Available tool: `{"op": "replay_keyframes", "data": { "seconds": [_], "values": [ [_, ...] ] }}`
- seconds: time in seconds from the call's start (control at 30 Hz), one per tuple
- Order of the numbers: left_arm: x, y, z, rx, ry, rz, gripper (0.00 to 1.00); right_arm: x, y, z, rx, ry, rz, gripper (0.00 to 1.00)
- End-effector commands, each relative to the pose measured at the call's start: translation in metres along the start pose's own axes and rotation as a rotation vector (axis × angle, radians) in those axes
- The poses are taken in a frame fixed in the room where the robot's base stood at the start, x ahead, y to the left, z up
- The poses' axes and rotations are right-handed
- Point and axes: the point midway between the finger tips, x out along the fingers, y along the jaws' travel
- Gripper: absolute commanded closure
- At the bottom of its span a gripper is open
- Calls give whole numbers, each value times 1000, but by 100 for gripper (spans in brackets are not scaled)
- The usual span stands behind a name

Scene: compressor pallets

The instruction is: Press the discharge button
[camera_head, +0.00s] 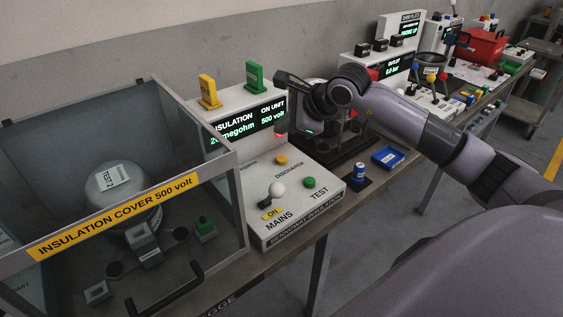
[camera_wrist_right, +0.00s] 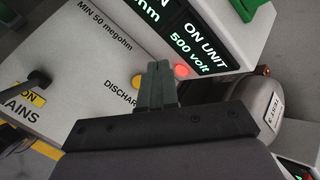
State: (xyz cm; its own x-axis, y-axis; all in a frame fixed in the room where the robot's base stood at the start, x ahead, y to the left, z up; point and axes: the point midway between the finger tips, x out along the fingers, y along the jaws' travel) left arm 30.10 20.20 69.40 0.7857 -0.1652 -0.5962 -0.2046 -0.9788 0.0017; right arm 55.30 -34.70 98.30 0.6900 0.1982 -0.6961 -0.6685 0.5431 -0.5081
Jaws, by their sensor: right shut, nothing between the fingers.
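The yellow discharge button (camera_head: 281,160) sits on the sloping grey panel of the insulation tester (camera_head: 262,221), beside the DISCHARGE label. It also shows in the right wrist view (camera_wrist_right: 138,82), just left of the fingers. My right gripper (camera_head: 283,79) reaches in from the right, above the tester's right side. In the right wrist view its fingers (camera_wrist_right: 158,69) are shut and empty, pointing towards the panel. They look close to the button, but whether they touch it I cannot tell. My left gripper is not in view.
A red light (camera_wrist_right: 182,71) glows below the 500 volt display. A clear insulation cover (camera_head: 115,220) stands left.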

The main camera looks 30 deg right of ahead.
Motion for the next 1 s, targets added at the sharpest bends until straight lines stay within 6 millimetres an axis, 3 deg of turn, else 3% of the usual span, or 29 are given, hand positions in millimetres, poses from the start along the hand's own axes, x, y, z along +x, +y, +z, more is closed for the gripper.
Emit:
{"op": "replay_keyframes", "data": {
  "seconds": [0.33,1.0],
  "values": [
    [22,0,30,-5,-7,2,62,35,26,-26,0,0,0,100],
    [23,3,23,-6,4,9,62,38,28,-28,0,0,1,100]
  ]
}}
